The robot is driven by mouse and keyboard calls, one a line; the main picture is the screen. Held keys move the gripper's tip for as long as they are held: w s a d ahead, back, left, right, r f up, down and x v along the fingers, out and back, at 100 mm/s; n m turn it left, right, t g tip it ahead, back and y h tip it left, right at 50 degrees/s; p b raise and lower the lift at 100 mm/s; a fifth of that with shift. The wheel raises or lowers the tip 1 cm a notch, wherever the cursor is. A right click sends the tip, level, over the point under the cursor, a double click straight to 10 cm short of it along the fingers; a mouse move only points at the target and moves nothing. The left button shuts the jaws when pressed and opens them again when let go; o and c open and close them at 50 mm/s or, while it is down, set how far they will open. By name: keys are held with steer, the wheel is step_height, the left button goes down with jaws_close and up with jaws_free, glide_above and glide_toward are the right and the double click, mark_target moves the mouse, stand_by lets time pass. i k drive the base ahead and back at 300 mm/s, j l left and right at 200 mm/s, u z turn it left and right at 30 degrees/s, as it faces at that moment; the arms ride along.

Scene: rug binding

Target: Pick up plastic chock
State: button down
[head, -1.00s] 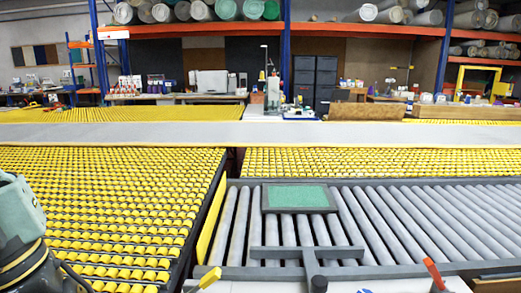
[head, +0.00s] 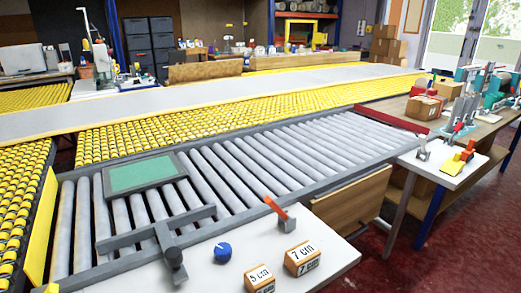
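No object is clearly identifiable as the plastic chock. A small yellow and red wedge-like piece (head: 455,162) lies on a white side table (head: 440,172) at the right and may be it; it is small in the view. My gripper is not in view now, so its relation to the piece cannot be seen.
A grey roller conveyor (head: 290,155) with a green framed pad (head: 140,174) fills the middle. On the near white table (head: 320,240) are a blue knob (head: 222,252), a 5 cm block (head: 259,278) and a 7 cm block (head: 302,258). Red floor (head: 480,250) is open at the right.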

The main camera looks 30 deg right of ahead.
mark_target(452, 167)
steer(key=z, duration=2.15)
steer(key=i+l+u, duration=0.15)
steer(key=l, duration=0.25)
steer(key=i+l+u, duration=0.1)
steer(key=i+l, duration=0.25)
steer(key=i+l+u, duration=0.15)
steer(key=l, duration=0.4)
steer(key=i+l+u, duration=0.1)
steer(key=i+l, duration=0.2)
steer(key=l, duration=0.15)
steer(key=i+l+u, duration=0.15)
steer(key=l, duration=0.35)
steer(key=i+l+u, duration=0.15)
steer(key=l, duration=0.35)
steer(key=i+l+u, duration=0.1)
steer(key=l, duration=0.45)
steer(key=i+l+u, duration=0.15)
steer(key=l, duration=0.4)
steer(key=i+j, duration=0.05)
